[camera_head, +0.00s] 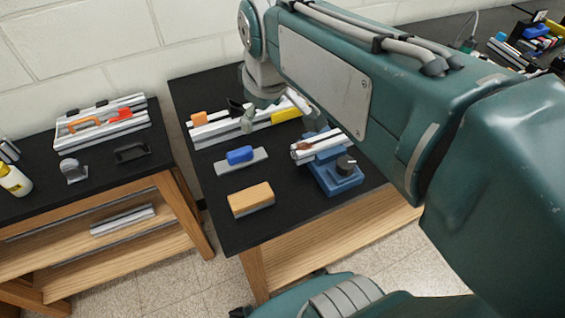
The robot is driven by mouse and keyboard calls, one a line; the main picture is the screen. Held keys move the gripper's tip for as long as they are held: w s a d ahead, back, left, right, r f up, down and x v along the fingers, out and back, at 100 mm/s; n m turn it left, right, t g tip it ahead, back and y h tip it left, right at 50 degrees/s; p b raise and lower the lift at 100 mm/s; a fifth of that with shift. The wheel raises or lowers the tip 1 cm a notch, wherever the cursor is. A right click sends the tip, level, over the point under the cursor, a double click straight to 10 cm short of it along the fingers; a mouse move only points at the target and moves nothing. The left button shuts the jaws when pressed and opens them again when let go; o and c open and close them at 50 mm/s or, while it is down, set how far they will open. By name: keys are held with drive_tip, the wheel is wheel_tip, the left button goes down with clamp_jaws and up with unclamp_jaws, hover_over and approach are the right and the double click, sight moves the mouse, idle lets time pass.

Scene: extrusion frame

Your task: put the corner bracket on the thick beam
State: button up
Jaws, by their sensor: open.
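A grey angled piece that looks like the corner bracket (74,171) stands on the left table, near its front edge. A thick silver beam (322,147) lies across a blue vise (337,176) on the middle table. A longer silver extrusion (229,130) lies behind it; I cannot tell for sure which one is the thick beam. My gripper (243,113) hangs over this longer extrusion, far to the right of the grey piece. It is open, and I see nothing held. My arm hides part of the middle table's back.
An orange block (198,118) and a yellow block (285,115) are at the longer extrusion. A blue block (240,154) on a plate and a wooden block (251,199) lie nearer. A black handle (132,152) lies beside the grey piece. A gap separates the tables.

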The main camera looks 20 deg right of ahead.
drive_tip(key=s+f+m+t, duration=0.1)
drive_tip(key=s+f+m, duration=0.4)
drive_tip(key=s, duration=0.5)
drive_tip(key=shift+f+t, duration=0.3)
idle(1.6)
